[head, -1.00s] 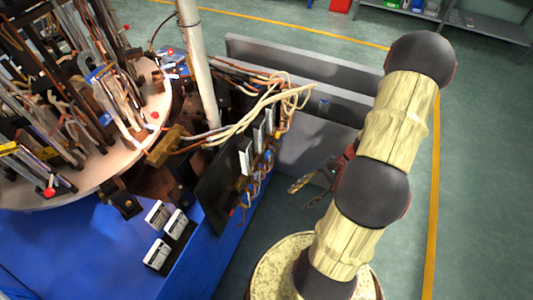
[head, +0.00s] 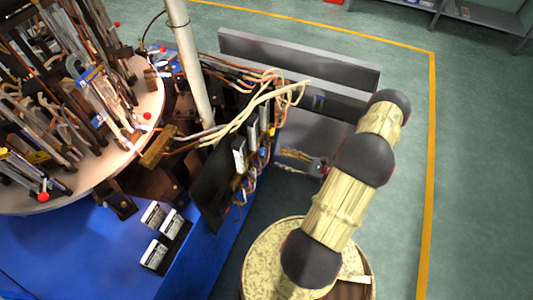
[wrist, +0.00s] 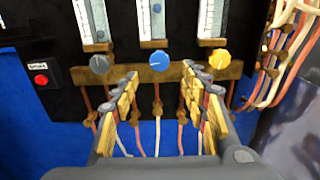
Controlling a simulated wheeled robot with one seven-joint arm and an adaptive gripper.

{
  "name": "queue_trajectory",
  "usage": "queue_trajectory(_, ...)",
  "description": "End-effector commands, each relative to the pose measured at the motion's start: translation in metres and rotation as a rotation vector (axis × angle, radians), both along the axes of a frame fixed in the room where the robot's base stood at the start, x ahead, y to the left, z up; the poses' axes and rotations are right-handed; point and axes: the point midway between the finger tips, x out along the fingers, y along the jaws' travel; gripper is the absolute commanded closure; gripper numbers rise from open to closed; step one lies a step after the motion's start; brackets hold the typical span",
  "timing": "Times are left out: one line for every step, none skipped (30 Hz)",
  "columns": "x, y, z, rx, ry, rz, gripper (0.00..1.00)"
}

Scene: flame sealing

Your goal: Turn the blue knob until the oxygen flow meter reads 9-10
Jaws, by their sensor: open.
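The blue knob (wrist: 158,59) is on a black panel at the top middle of the wrist view. It sits below the middle flow meter (wrist: 152,20), whose upper part is cut off. I cannot read its level. My gripper (wrist: 160,76) is open and empty, with one finger on each side below the blue knob. The fingers appear short of the knob and not touching it. The knob's face is hidden there.
A grey knob (wrist: 99,63) and a yellow knob (wrist: 219,58) flank the blue one closely. A red button (wrist: 41,79) is at left. Loose hoses (wrist: 288,50) hang at right. A brass bar (wrist: 70,75) with tubes runs below the knobs. A grey metal wall (head: 300,60) stands behind.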

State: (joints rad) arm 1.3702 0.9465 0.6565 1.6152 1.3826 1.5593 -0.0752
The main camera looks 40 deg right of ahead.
Motion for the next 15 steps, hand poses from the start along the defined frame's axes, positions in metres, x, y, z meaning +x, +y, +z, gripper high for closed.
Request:
queue_trajectory(0.006, 0.004, -0.001, 0.001, 0.001, 0.004, 0.55)
queue_trajectory(0.010, 0.005, -0.001, 0.001, 0.001, 0.004, 0.55)
queue_trajectory(0.016, 0.009, -0.001, 0.001, 0.001, 0.006, 0.55)
queue_trajectory(0.020, 0.010, -0.001, 0.000, 0.002, 0.006, 0.55)
queue_trajectory(0.025, 0.012, -0.001, 0.000, 0.002, 0.006, 0.55)
queue_trajectory(0.031, 0.014, -0.001, -0.001, 0.002, 0.007, 0.55)
queue_trajectory(0.035, 0.016, -0.001, -0.001, 0.002, 0.006, 0.55)
queue_trajectory(0.039, 0.018, -0.001, -0.001, 0.002, 0.007, 0.55)
queue_trajectory(0.044, 0.020, -0.001, -0.001, 0.002, 0.006, 0.55)
queue_trajectory(0.048, 0.021, -0.001, -0.001, 0.002, 0.006, 0.55)
queue_trajectory(0.051, 0.023, -0.001, -0.001, 0.002, 0.007, 0.55)
queue_trajectory(0.055, 0.024, -0.001, -0.001, 0.003, 0.005, 0.55)
queue_trajectory(0.057, 0.025, -0.001, -0.001, 0.003, 0.005, 0.55)
queue_trajectory(0.059, 0.025, -0.001, -0.001, 0.003, 0.005, 0.55)
queue_trajectory(0.061, 0.026, -0.001, -0.002, 0.002, 0.005, 0.55)
